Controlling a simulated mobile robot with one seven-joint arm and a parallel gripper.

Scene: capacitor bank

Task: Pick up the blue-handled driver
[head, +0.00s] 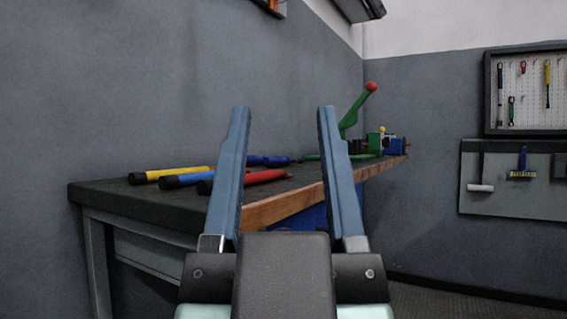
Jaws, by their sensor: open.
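My gripper (284,112) is open and empty. A blue-handled tool (190,180) with a black end lies on the workbench (120,195), left of my gripper, between a yellow one and a red one. Another blue-handled tool (268,160) lies farther back and shows between my fingers. I cannot tell which of the two is the driver, as their shafts are hidden or unclear. Neither touches my gripper.
A yellow-handled tool (170,173) and a red-handled tool (262,177) lie close by; my left finger covers part of the red one. A green lever press with a red knob (371,87) stands at the bench's far end. Tool panels (528,90) hang on the right wall.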

